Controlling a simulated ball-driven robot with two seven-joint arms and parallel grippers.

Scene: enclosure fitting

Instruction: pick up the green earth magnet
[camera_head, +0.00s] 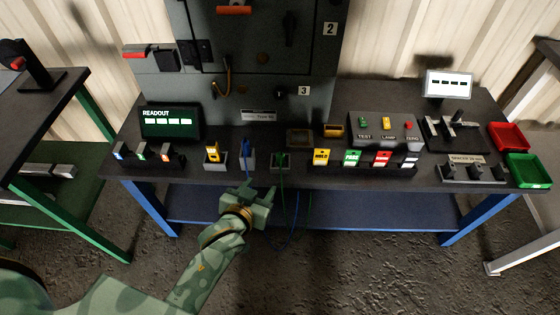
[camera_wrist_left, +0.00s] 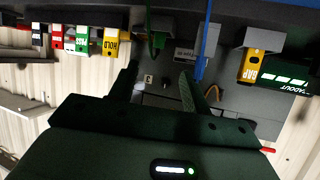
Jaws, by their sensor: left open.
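The green earth magnet (camera_head: 281,158) sits in a grey holder near the front edge of the dark bench, with a green cable hanging down from it. In the left wrist view, which is upside down, the green magnet (camera_wrist_left: 153,42) shows at the top, beyond the fingers and roughly between their lines. My left gripper (camera_head: 259,189) is open and empty, in front of the bench edge, a little left of the green magnet and apart from it. Its two dark fingers (camera_wrist_left: 159,84) also show in the left wrist view. My right gripper is not in view.
A blue plug (camera_head: 247,148) with a blue cable and a yellow piece (camera_head: 212,153) stand in holders to the left. Yellow, green and red labelled tags (camera_head: 352,157) stand to the right. A grey cabinet (camera_head: 262,85) rises behind. Hanging cables are close to the gripper.

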